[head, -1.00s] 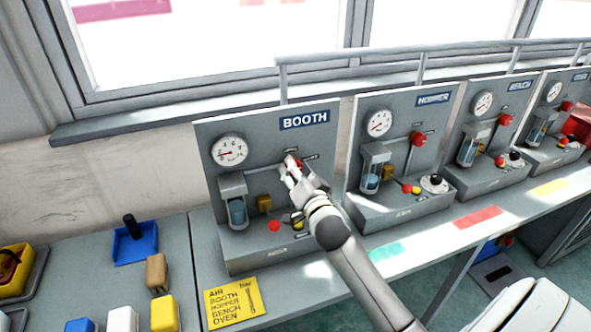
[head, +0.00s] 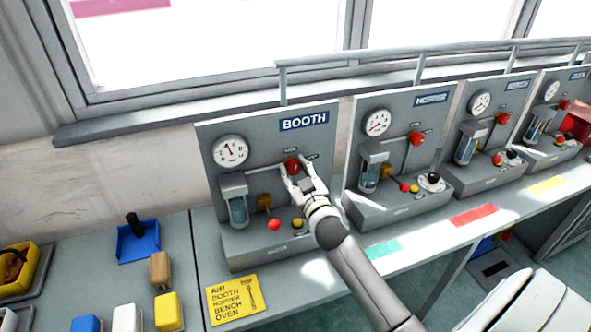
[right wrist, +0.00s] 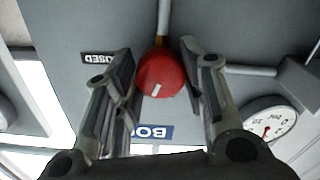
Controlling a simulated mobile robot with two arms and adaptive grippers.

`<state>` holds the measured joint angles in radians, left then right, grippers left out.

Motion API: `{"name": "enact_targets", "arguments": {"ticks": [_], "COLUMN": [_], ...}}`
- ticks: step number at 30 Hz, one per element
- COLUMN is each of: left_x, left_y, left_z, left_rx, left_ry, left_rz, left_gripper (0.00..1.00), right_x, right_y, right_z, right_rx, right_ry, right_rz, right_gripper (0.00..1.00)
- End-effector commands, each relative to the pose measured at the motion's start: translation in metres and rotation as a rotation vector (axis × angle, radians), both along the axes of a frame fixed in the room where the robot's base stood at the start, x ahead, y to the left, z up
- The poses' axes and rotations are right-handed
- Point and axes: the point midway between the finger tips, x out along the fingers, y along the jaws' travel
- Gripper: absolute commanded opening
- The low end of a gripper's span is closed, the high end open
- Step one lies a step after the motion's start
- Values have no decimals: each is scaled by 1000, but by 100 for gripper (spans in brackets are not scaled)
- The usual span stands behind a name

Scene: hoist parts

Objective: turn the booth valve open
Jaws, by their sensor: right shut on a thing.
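The booth panel (head: 262,133) stands at the centre of the head view under a BOOTH sign (head: 304,121). Its red valve knob (head: 292,165) is between the fingers of my right gripper (head: 298,171), which is shut on it. In the right wrist view the red knob (right wrist: 161,73) shows a white mark, with a finger on each side. A label (right wrist: 98,58) ending in "OSED" is beside it, upside down. The booth gauge (head: 230,151) has its needle pointing roughly upward. My left gripper is not in view.
Below the valve are a red knob (head: 274,224) and a yellow button (head: 297,223). The hopper panel (head: 398,125) stands close on the right, with more panels beyond. A yellow card (head: 233,299) and small coloured blocks lie on the bench at the left.

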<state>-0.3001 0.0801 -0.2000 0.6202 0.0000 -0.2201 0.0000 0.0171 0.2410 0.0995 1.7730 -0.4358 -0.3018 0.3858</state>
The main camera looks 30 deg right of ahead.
Motion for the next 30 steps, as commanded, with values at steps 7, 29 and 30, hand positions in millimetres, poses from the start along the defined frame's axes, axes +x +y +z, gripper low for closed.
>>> {"name": "enact_targets", "arguments": {"ticks": [7, 29, 30], "left_x": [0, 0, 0], "left_y": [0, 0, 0], "left_z": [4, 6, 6], "left_rx": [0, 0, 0], "left_ry": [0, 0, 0], "left_rz": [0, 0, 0], "left_gripper": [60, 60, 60], "right_x": [0, 0, 0], "right_y": [-1, 0, 0], "right_z": [1, 1, 1], "right_rx": [-175, -326, -326], "right_ry": [42, 77, 77], "right_rz": [0, 0, 0], "right_gripper": [14, 14, 14]}}
